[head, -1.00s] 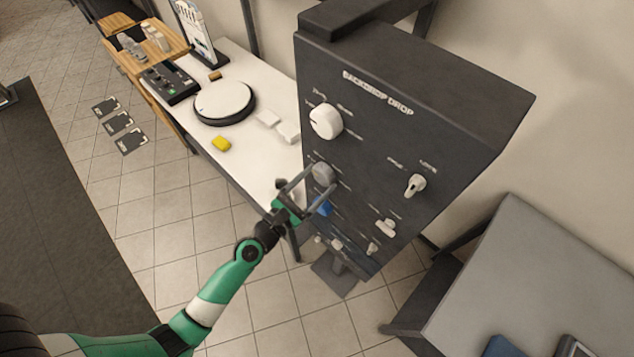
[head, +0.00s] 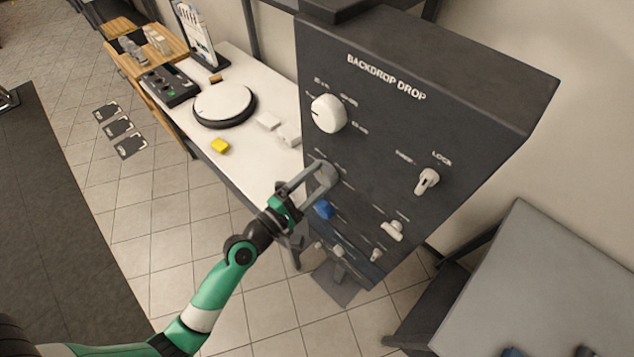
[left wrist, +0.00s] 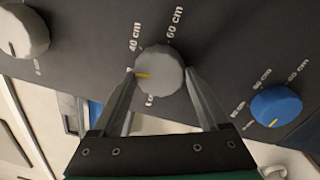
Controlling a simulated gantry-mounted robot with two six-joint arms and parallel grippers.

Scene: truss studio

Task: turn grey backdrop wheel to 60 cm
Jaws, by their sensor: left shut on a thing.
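The grey backdrop wheel (head: 328,175) is on the dark BACKDROP DROP panel (head: 460,110). In the left wrist view the grey wheel (left wrist: 160,70) has a yellow pointer line aimed left, below the 40 cm label (left wrist: 136,37). The 60 cm label (left wrist: 175,23) is above the wheel, slightly to the right. Another label just below the wheel is partly hidden. My left gripper (head: 320,178) is shut on the grey wheel, with one finger on each side in the left wrist view (left wrist: 160,75). My right gripper is not in view.
A white knob (head: 328,114) is above the grey wheel, and a blue knob (head: 324,209) is just below. A lock switch (head: 427,181) and several smaller controls share the panel.

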